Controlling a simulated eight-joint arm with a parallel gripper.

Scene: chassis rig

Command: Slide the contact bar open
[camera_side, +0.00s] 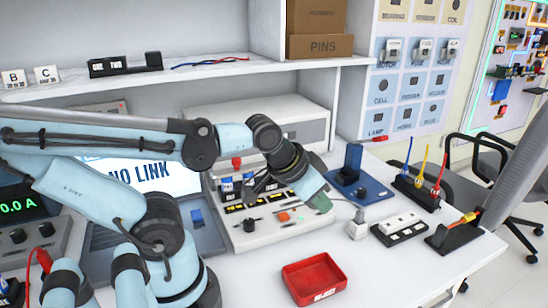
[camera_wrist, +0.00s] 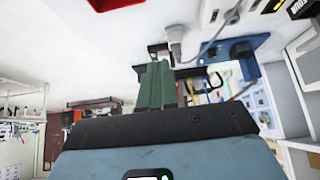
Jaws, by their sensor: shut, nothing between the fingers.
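A white chassis rig (camera_side: 290,236) stands mid-table, with a black knob, an orange button, a red-topped part and a row of dark and yellow parts on its sloped top. I cannot tell which part is the contact bar; my arm hides some of the rig. My gripper (camera_side: 322,204) has green fingertips, close above or beside the rig's right end; contact cannot be told. In the wrist view my gripper (camera_wrist: 157,78) has its green fingers together with nothing between them. A corner of the rig (camera_wrist: 216,12) shows at the top there.
A red tray (camera_side: 291,277) lies in front. A blue stand (camera_side: 373,196), a grey plug (camera_side: 357,224), a white socket strip (camera_side: 400,225) and a cable holder (camera_side: 416,190) stand to the right. A laptop (camera_side: 199,243) and a meter (camera_side: 40,240) are left.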

